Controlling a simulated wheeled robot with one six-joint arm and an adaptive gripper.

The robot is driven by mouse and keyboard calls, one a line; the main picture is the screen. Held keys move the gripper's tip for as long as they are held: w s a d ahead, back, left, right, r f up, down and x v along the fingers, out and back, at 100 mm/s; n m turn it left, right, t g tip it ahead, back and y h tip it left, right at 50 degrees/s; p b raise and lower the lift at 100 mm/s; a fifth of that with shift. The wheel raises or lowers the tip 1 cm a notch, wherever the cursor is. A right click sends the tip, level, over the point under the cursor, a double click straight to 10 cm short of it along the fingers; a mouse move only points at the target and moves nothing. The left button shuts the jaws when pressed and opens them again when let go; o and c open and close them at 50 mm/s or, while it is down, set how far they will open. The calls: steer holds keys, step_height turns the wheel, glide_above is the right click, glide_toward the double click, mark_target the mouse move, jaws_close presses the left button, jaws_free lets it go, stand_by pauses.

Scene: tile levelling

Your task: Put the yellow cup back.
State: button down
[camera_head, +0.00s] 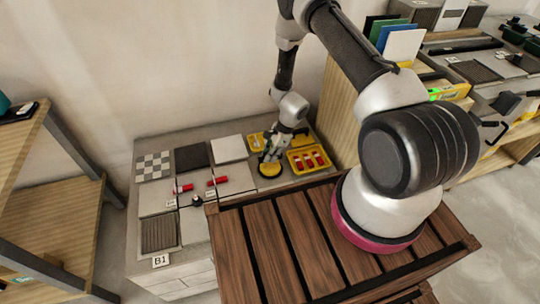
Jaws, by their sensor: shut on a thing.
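The yellow cup (268,172) is a small round yellow piece with a dark middle, low over or on a grey tile of the bench. My gripper (269,158) points down from above and is shut on it. The fingers and the arm hide part of the cup. I cannot tell whether the cup touches the tile. A yellow tray (255,144) lies just behind my gripper, partly hidden by it. A second yellow tray (292,167) with several red pieces lies just to the right.
The bench (148,208) carries a checkered tile (153,166), a black tile (191,158) and a white tile (229,148). Two red-handled items (217,181) (183,188) lie left of my gripper. A wooden wall (342,110) rises to the right. A ribbed grate (160,233) lies front left.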

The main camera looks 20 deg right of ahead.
steer(key=shift+f, duration=0.25)
steer(key=c, duration=1.3)
jaws_free()
